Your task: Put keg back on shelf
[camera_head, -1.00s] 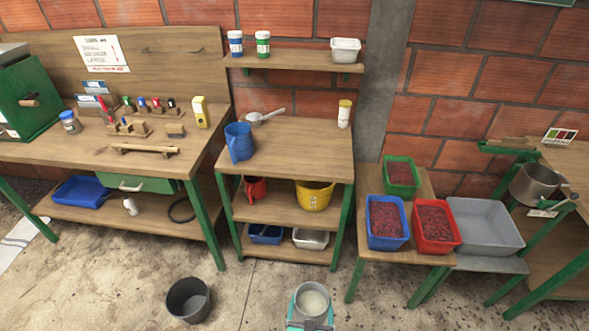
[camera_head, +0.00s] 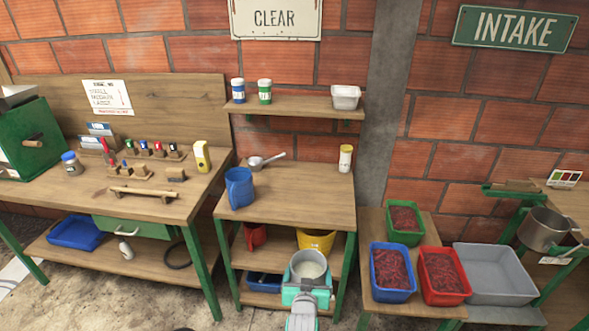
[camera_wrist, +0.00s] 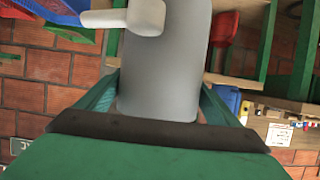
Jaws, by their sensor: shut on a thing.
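The keg (camera_head: 308,266) is a grey round container, open at the top with pale contents, low in front of the middle shelf unit (camera_head: 290,190). My gripper (camera_head: 307,292) is shut on the keg and holds it roughly upright. In the wrist view the keg (camera_wrist: 165,70) is a grey cylinder between my green fingers (camera_wrist: 157,105). In the head view the keg hides part of a yellow bucket (camera_head: 316,240) on the unit's middle shelf. I cannot tell which shelf the task means.
The wall shelf (camera_head: 300,104) holds two jars and a white tub. Berry bins (camera_head: 440,277) stand at right.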

